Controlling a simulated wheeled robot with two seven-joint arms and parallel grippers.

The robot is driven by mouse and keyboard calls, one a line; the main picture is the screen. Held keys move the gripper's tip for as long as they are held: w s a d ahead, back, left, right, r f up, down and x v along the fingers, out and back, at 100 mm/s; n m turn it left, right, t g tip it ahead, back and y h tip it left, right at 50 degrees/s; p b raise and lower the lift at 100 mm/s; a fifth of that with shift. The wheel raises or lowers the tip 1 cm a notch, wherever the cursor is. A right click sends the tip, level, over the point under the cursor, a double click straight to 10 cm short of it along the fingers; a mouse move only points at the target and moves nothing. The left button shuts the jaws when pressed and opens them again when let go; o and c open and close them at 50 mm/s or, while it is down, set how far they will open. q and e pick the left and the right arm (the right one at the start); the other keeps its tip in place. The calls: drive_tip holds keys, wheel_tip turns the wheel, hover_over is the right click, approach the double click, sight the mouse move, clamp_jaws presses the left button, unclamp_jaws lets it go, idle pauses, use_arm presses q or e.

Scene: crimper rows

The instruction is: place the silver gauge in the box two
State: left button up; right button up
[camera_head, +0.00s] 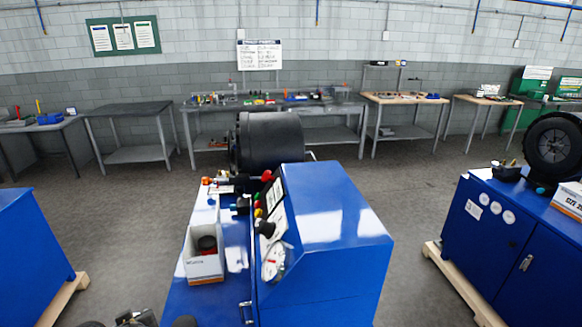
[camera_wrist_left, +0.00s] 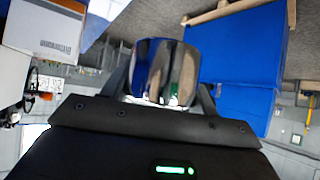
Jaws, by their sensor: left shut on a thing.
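My left gripper (camera_wrist_left: 165,95) is shut on a shiny silver cylindrical thing, which looks like the silver gauge (camera_wrist_left: 152,70). In the head view my left gripper (camera_head: 136,319) shows only partly, at the bottom edge left of the middle blue machine. An open white and orange box (camera_head: 205,267) stands on that machine's ledge, with a dark and red thing inside. The gripper is apart from this box. A box also shows at the upper left of the left wrist view (camera_wrist_left: 45,28). I cannot read which box is box two. My right gripper is not in view.
The middle blue machine (camera_head: 325,225) carries a black drum (camera_head: 270,140), coloured buttons and a dial. Another blue machine (camera_head: 500,235) at right bears a black wheel (camera_head: 553,146) and a white and orange box (camera_head: 568,198). A blue cabinet (camera_head: 30,260) stands at left. Floor lies between them.

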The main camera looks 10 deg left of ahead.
use_arm(q)
drive_tip(key=s+a+r+n+g+y, duration=0.15)
drive_tip(key=a+n+g, duration=0.25)
drive_tip(key=a, duration=1)
drive_tip(key=a+r+n+g+y, duration=0.15)
drive_tip(key=a+n+g, duration=0.3)
drive_tip(key=a, duration=0.85)
drive_tip(key=w+d+f+m+t+h, duration=0.4)
drive_tip(key=w+d+f+m+t, duration=0.4)
drive_tip(key=w+d+m+t, duration=0.1)
drive_tip(key=w+d+m+t+h, duration=0.3)
drive_tip(key=d+m+h, duration=0.3)
drive_tip(key=d, duration=0.5)
drive_tip(key=w+d+r+m+g+h, duration=0.1)
drive_tip(key=d+r+m+h, duration=0.7)
drive_tip(key=d, duration=1)
drive_tip(key=s+d+r+m+g+h, duration=0.1)
drive_tip(key=s+d+r+m+g, duration=0.2)
drive_tip(key=s+d+r+m, duration=0.6)
drive_tip(key=d+f+n+b, duration=0.3)
drive_tip(key=f+b, duration=0.7)
drive_tip(key=b, duration=0.1)
drive_tip(key=shift+w+d+h, duration=0.15)
drive_tip(key=shift+w+h, duration=0.15)
drive_tip(key=shift+w, duration=0.15)
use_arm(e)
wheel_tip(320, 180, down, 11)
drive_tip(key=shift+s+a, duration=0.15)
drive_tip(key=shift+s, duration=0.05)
